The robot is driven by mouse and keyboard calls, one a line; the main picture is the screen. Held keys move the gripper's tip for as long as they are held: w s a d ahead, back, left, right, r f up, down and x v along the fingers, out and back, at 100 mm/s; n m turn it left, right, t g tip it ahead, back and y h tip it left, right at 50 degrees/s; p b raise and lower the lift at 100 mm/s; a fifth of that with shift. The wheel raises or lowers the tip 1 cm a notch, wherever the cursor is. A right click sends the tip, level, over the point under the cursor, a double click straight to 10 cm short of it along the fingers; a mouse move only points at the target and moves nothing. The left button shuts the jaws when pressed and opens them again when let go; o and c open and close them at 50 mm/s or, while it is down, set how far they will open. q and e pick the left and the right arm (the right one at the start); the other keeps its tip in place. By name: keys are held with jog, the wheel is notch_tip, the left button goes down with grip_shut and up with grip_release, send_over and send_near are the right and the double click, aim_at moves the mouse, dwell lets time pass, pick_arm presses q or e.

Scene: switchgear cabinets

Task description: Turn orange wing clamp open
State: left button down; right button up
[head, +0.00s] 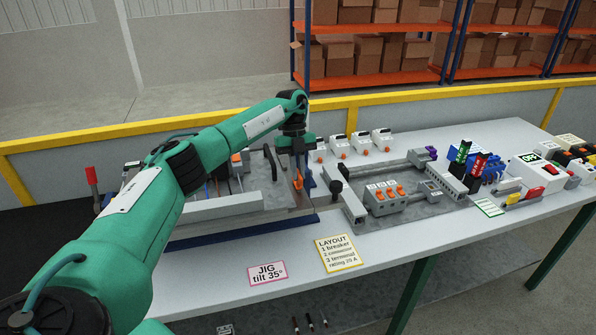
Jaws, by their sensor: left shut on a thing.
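My left arm reaches in from the left across the tilted jig (225,207). My left gripper (301,178) points down at the jig's right end and is shut on a small orange part, the orange wing clamp (298,181). Only a little of the clamp shows between the fingers, so its turn angle is hard to tell. The arm hides much of the jig's left and middle. My right gripper is not in view.
A grey plate (425,208) with rails and orange-switched breakers (385,194) lies right of the jig. Small white breakers (360,141) stand behind. A JIG card (267,272) and LAYOUT card (338,252) lie in front.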

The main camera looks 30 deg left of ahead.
pick_arm(q)
jog(key=c, duration=1.5)
grip_release()
jog(key=shift+b+v, duration=0.7)
jog(key=shift+v, duration=6.2)
jog(key=shift+w+d+f, duration=0.1)
